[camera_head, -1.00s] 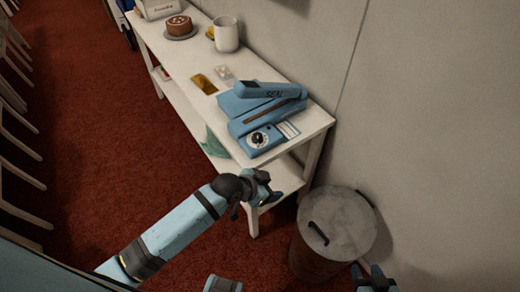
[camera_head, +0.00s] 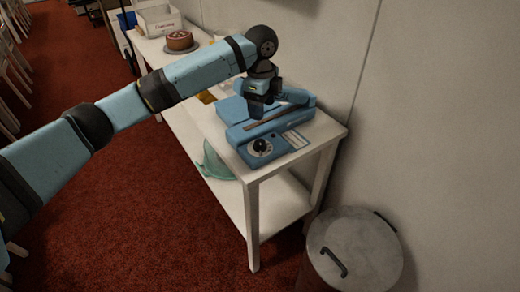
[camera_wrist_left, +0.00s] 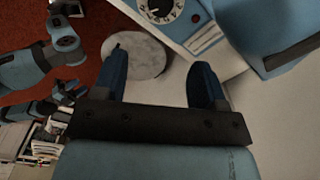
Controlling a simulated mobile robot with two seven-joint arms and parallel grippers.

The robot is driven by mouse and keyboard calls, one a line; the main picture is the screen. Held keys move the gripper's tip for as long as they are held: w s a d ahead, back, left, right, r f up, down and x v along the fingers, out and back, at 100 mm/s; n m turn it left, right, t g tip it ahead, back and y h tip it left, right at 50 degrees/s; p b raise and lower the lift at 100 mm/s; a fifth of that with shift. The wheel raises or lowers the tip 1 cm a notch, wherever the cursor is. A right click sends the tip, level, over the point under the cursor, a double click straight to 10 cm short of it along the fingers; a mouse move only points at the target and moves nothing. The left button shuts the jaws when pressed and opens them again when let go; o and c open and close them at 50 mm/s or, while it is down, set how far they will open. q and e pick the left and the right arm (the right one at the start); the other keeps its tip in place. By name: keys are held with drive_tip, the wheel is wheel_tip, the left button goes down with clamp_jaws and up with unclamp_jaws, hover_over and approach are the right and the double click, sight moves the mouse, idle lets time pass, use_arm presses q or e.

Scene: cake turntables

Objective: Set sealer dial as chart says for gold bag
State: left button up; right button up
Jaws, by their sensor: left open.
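The blue sealer (camera_head: 238,108) stands on the near end of the white table. Its black dial (camera_head: 260,146) is on the front panel, beside a small white chart card (camera_head: 295,140) too small to read. The dial (camera_wrist_left: 160,8) and card (camera_wrist_left: 206,38) also show in the left wrist view. The gold bag (camera_head: 207,97) lies partly hidden behind my arm. My left gripper (camera_head: 257,113) is open, above the sealer and behind the dial, hiding part of the sealer; its fingers (camera_wrist_left: 160,78) are apart and empty in the wrist view. What looks like my right gripper (camera_wrist_left: 45,106) is small at left there.
A green item (camera_head: 216,160) is on the lower shelf. A lidded bin (camera_head: 352,250) stands right of the table. The wall closes off the right side.

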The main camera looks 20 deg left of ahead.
sight(260, 142)
use_arm(q)
drive_tip(key=f, duration=0.4)
drive_tip(key=f+b, duration=0.1)
drive_tip(key=f, duration=0.2)
drive_tip(key=f+b, duration=0.1)
drive_tip(key=f, duration=0.3)
drive_tip(key=shift+a+f, duration=0.35)
drive_tip(key=shift+f+b, duration=0.3)
drive_tip(key=shift+f, duration=0.35)
use_arm(e)
drive_tip(key=shift+w+a+f, duration=0.1)
drive_tip(key=shift+w+a, duration=0.1)
drive_tip(key=shift+a, duration=0.05)
use_arm(q)
drive_tip(key=shift+c, duration=0.5)
